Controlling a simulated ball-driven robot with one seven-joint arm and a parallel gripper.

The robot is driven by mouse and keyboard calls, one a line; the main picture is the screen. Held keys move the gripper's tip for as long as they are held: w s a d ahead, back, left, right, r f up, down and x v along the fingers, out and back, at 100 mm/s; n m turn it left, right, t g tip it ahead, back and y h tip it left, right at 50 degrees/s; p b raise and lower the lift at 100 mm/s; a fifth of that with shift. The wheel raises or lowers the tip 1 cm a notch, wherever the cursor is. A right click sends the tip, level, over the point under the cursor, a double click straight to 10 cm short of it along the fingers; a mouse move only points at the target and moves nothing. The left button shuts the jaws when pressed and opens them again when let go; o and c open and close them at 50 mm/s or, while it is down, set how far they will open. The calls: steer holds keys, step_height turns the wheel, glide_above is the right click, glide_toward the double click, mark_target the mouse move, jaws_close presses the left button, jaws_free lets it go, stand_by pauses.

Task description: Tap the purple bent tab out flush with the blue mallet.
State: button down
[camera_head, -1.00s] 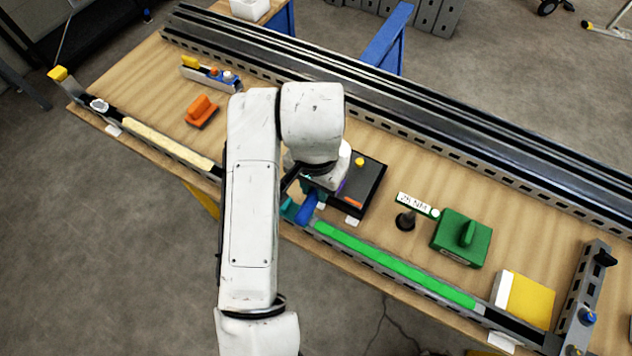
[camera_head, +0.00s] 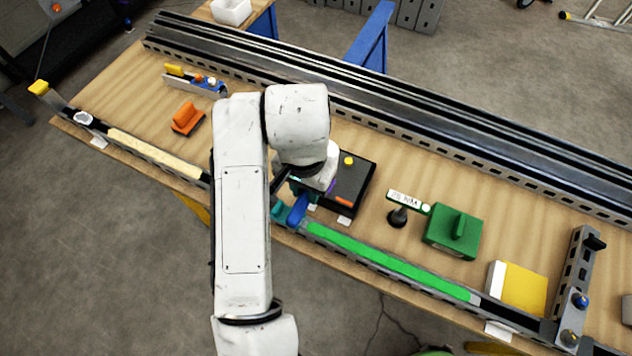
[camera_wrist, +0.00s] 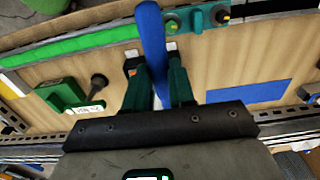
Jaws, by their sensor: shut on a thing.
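The blue mallet (camera_head: 298,208) is in my gripper, above the near rail by the teal fixture (camera_head: 279,211). In the wrist view the blue mallet (camera_wrist: 152,40) stands up between the two dark green fingers of my gripper (camera_wrist: 158,80), which are shut on it. My arm hides most of the gripper in the head view. A small purple patch (camera_head: 331,187) shows beside my gripper at the left edge of the black tray. I cannot tell whether it is the bent tab. The wrist view shows no clear purple tab, and the mallet covers part of the teal fixture there.
The black tray (camera_head: 362,180) lies just right of my gripper. A green strip (camera_head: 390,262) runs along the near rail. A green block (camera_head: 453,232) and a labelled black-based tool (camera_head: 398,216) stand to the right. An orange tool (camera_head: 187,117) lies to the left. Long dark rails line the back.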

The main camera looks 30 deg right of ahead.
step_height(320, 180, down, 6)
steer(key=b, duration=0.4)
steer(key=shift+f, duration=0.1)
steer(key=shift+r+p, duration=2.4)
steer(key=shift+r, duration=0.95)
steer(key=shift+f, duration=0.15)
step_height(320, 180, down, 7)
steer(key=b, duration=0.6)
steer(key=shift+r+p, duration=2.65)
steer(key=shift+r, duration=0.7)
steer(key=shift+f+b, duration=0.15)
steer(key=shift+b, duration=0.15)
